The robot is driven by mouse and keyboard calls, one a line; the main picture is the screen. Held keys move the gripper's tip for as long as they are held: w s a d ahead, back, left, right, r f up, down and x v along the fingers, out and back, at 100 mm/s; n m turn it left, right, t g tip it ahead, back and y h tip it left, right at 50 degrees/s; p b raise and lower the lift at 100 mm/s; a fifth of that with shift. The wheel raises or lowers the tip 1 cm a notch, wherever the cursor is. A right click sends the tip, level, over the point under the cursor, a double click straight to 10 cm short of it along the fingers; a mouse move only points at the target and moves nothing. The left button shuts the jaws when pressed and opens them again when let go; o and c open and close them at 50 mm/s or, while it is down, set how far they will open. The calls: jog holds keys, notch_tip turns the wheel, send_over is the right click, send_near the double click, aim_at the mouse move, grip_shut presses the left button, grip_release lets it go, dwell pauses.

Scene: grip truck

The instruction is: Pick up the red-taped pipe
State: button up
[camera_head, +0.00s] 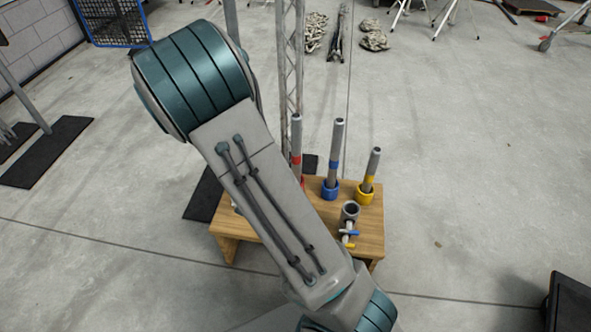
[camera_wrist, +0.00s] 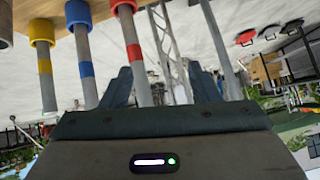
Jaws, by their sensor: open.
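The red-taped pipe (camera_head: 297,140) stands upright on the wooden stand (camera_head: 370,218), its lower part hidden behind my arm. In the wrist view, which looks upside down, the red-taped pipe (camera_wrist: 133,50) rises from a red collar (camera_wrist: 122,6). My gripper (camera_wrist: 162,78) is open; its two dark fingers show in the wrist view. The pipe appears between them in the picture, close to the left finger; I cannot tell its depth relative to the fingers. In the head view my arm hides the gripper.
A blue-taped pipe (camera_head: 337,145) in a blue collar and a shorter yellow-taped pipe (camera_head: 373,165) in a yellow collar stand to the right. A grey pipe fitting with a valve (camera_head: 349,215) is in front. A lattice post (camera_head: 290,60) rises behind.

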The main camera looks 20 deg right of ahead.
aim_at(295, 156)
jog(key=d+f+t+h+b, duration=0.3)
jog(key=d+f+h+b, duration=0.3)
jog(key=f, duration=0.3)
jog(key=w+d+b, duration=0.1)
jog(key=w, duration=0.1)
jog(key=w+d+t+b, duration=0.1)
jog(key=w+d+b, duration=0.1)
jog(key=w+d+t+h+b, duration=0.1)
jog(key=w+d, duration=0.1)
jog(key=shift+w+f+b, duration=0.1)
jog(key=shift+w+b, duration=0.05)
jog(key=shift+b, duration=0.15)
jog(key=shift+b+x, duration=1.05)
jog(key=shift+x, duration=1.9)
jog(key=shift+r, duration=0.25)
grip_shut()
